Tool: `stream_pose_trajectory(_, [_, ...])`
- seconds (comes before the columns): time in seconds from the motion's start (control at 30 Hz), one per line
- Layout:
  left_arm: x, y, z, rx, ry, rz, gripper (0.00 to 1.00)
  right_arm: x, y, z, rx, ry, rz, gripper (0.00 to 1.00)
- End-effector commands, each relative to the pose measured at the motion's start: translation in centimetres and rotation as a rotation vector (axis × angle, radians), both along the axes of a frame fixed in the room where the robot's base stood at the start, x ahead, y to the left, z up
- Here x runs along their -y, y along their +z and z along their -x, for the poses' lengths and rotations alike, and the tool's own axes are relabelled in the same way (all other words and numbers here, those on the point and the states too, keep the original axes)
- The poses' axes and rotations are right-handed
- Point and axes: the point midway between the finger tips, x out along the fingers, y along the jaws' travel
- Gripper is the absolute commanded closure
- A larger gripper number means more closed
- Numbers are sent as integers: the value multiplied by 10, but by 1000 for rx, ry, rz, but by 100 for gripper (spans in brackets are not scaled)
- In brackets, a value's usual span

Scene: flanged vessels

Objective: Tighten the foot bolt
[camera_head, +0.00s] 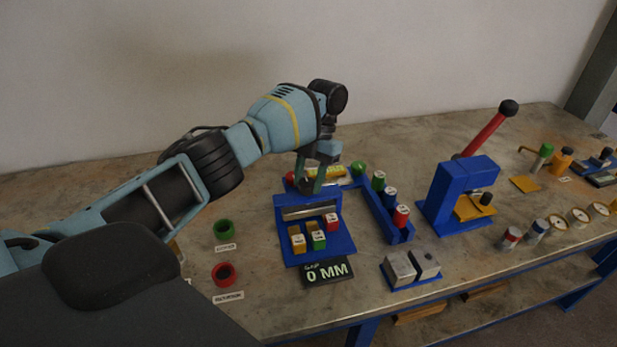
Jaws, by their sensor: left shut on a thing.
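My left gripper (312,180) reaches in from the left and points down at the back edge of a blue fixture (288,225). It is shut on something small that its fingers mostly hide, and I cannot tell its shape. A yellow piece (330,170) lies right behind the fingers, with a red knob (290,177) on its left and a green knob (358,168) on its right. The fixture holds a silver bar (308,211) and labelled yellow, green and red blocks (332,222). I cannot pick out the foot bolt for sure. My right gripper is out of view.
A black display (327,271) reads "0 MM". A blue rack (386,213) holds green, blue and red caps. A blue press (455,195) with a red lever stands right. Grey blocks (401,268) sit in front. Green (224,229) and red (223,275) rings lie left.

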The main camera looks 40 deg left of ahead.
Motion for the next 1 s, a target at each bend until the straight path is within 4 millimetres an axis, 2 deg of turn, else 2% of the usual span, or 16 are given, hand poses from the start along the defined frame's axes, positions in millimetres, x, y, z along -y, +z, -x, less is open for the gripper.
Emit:
stream_pose_trajectory(0.27, [0, -2, 0, -1, -2, 0, 83, 0, 0, -3, 4, 0, 1, 64])
stream_pose_trajectory(0.3, [0, -2, 0, -1, -2, 0, 55, 0, 0, -3, 4, 1, 1, 64])
stream_pose_trajectory(0.43, [0, -1, 0, -1, -1, 0, 39, 0, 0, -2, 4, 1, 1, 64])
stream_pose_trajectory(0.77, [0, 2, -1, 0, 0, 0, 39, 0, 0, 3, -6, 0, 1, 64])
stream_pose_trajectory(0.87, [0, 8, -4, 1, 0, -1, 39, 0, 0, 5, -8, 1, 1, 64])
stream_pose_trajectory(1.0, [0, 27, -11, 4, 1, -1, 39, 0, 2, 4, -4, 0, 1, 64])
